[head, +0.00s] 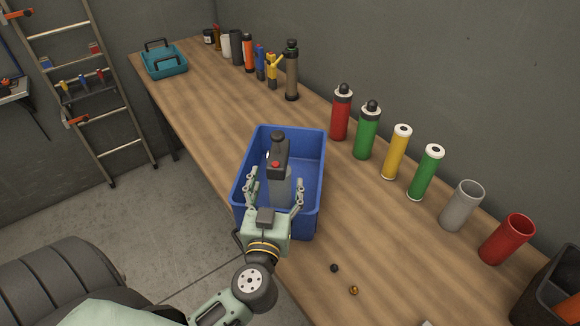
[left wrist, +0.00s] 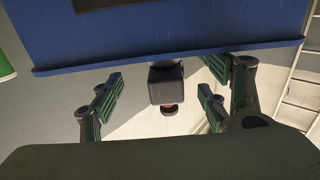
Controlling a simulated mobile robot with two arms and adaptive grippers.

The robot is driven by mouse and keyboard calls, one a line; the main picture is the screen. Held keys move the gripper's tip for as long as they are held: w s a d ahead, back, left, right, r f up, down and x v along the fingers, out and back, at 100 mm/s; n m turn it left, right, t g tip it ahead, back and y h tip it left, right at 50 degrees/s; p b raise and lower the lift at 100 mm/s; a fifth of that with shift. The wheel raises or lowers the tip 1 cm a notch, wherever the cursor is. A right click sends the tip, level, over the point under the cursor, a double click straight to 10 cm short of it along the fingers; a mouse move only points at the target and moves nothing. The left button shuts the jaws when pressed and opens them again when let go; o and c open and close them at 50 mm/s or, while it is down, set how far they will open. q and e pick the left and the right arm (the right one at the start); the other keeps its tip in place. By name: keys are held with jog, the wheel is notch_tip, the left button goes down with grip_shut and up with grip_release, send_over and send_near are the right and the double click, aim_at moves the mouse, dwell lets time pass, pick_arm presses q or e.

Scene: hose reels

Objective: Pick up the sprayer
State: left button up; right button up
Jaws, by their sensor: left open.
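The sprayer (head: 279,155) has a dark head with a red button and a paler body below. It stands inside the blue bin (head: 316,165) on the workbench. My left gripper (head: 275,183) is open at the near side of the bin, with one finger on each side of the sprayer in the picture. In the left wrist view the sprayer's dark head (left wrist: 166,85) shows between the two spread fingers of the gripper (left wrist: 160,100), with gaps on both sides. The sprayer's lower body is partly hidden. My right gripper is not in view.
The wooden workbench (head: 210,110) holds a row of bottles and canisters along the wall, including a red canister (head: 341,115) right of the bin. A teal tray (head: 163,62) sits at the far end. Two small round pieces (head: 353,290) lie near the front.

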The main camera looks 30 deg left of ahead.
pick_arm(q)
jog(key=shift+w+a+r+p, duration=0.3)
jog(key=shift+w+a, duration=0.45)
jog(key=shift+w, duration=0.15)
jog(key=x, duration=0.2)
jog(key=shift+w+a+r+p, duration=0.1)
jog(key=shift+w+r+p, duration=0.15)
jog(key=shift+w+p, duration=0.1)
jog(key=shift+x, duration=1.15)
jog(key=shift+f, duration=0.1)
jog(key=c, duration=1.3)
grip_shut()
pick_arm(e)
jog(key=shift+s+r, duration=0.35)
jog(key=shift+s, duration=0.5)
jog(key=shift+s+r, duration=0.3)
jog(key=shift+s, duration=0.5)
